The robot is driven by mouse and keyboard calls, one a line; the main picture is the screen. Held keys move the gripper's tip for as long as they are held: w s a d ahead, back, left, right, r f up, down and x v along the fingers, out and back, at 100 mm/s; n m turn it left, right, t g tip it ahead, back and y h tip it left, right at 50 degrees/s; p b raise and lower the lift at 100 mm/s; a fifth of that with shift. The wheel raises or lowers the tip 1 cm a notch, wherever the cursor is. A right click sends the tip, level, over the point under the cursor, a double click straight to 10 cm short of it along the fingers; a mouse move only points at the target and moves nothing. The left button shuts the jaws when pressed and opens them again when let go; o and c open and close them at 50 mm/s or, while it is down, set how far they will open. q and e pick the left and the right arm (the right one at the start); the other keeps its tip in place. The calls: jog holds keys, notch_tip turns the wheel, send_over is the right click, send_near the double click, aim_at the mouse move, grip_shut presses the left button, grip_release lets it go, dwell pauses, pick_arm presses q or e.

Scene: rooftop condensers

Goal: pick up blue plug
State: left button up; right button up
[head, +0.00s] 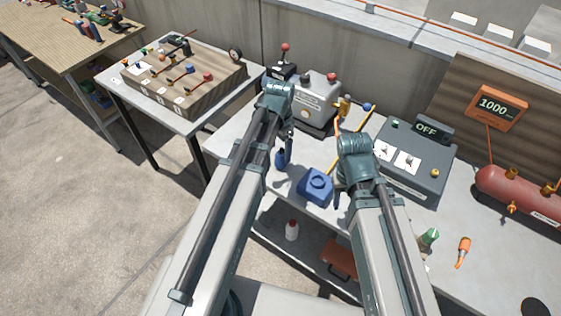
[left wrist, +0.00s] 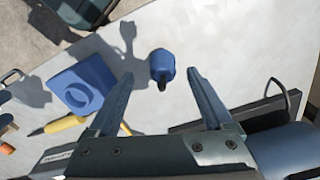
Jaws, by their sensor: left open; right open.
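The blue plug (left wrist: 162,65) lies on the grey bench top in the left wrist view, a rounded blue body with a dark tip. It also shows in the head view (head: 280,159), close to my left gripper's fingers. My left gripper (head: 286,146) is open and points down. In the left wrist view its two fingers (left wrist: 160,88) stand apart with the plug between and beyond the tips; nothing is held. My right gripper (head: 341,190) is largely hidden by its own arm. It is open, beside a blue block with a round ring (head: 315,188).
The ringed block (left wrist: 85,88) lies left of the plug, near a yellow-handled tool (left wrist: 65,123). A grey box with levers (head: 318,100) stands behind. A grey OFF panel (head: 412,165) and a red tank (head: 515,192) stand to the right.

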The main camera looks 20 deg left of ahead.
aim_at(280, 155)
pick_arm(q)
jog(key=f+b, duration=0.4)
jog(key=f, duration=0.1)
jog(key=shift+w+a, duration=0.1)
jog(key=shift+w, duration=0.1)
pick_arm(e)
notch_tip(280, 155, down, 5)
pick_arm(q)
jog(key=shift+r, duration=0.1)
pick_arm(e)
jog(key=shift+r, duration=0.1)
pick_arm(q)
grip_shut()
